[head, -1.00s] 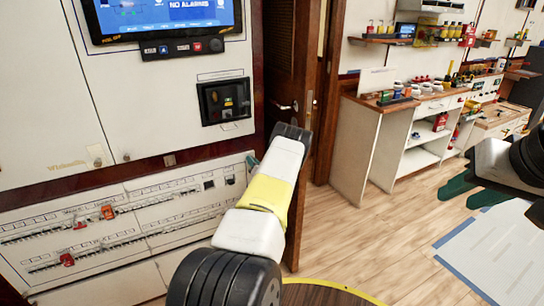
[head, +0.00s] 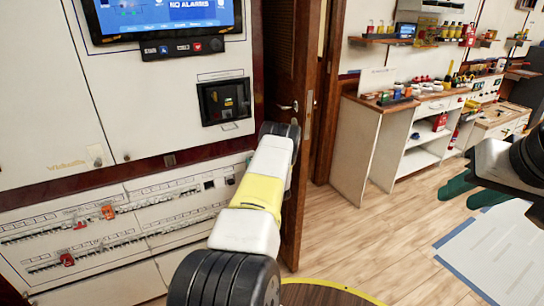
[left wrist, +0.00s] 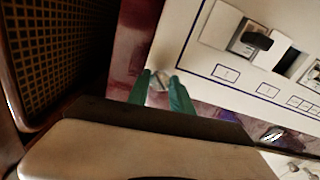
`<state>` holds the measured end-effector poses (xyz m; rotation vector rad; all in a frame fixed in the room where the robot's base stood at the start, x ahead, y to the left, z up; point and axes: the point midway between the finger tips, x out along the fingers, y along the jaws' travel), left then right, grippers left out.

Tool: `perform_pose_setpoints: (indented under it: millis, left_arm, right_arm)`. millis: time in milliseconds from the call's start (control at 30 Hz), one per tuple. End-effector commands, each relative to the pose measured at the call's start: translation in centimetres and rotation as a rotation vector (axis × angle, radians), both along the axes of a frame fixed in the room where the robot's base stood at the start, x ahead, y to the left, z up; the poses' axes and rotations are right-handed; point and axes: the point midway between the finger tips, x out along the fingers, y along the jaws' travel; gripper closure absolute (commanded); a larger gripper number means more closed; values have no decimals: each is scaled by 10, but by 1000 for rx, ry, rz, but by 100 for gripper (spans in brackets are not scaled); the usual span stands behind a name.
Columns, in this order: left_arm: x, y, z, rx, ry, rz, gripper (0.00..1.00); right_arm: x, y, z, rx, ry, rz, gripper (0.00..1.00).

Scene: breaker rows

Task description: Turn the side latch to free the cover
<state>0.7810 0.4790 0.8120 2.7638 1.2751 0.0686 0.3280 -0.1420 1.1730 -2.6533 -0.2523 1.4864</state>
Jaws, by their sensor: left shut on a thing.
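The breaker cover (head: 140,212) is a pale panel low on the left wall, with rows of breakers and several red and orange clips. It also shows in the left wrist view (left wrist: 205,75), with a dark breaker switch. In the head view my left forearm hides the fingers and latch. My right gripper (head: 456,197) is open and empty, above the floor at the right.
A brown door (head: 306,150) stands beside the panel, close to my left arm. A screen (head: 165,15) is above the panel. A white workbench (head: 380,140) with bottles and tools stands at the back right.

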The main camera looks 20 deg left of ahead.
Motion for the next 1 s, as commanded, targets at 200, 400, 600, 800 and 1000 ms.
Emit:
perform_pose_setpoints:
  millis: [200,400,600,800,1000]
  left_arm:
    - [-1,1,-1,-134,-154,1,100]
    - [-1,1,-1,-255,-298,1,100]
    - [-1,0,-1,-364,-424,0,100]
    - [-1,1,-1,-447,-521,1,100]
    - [-1,0,-1,-498,-581,0,100]
  right_arm:
    - [0,0,0,0,0,0,64]
    - [0,0,0,0,0,0,64]
    - [0,0,0,0,0,0,64]
    - [0,0,0,0,0,0,64]
    - [0,0,0,0,0,0,64]
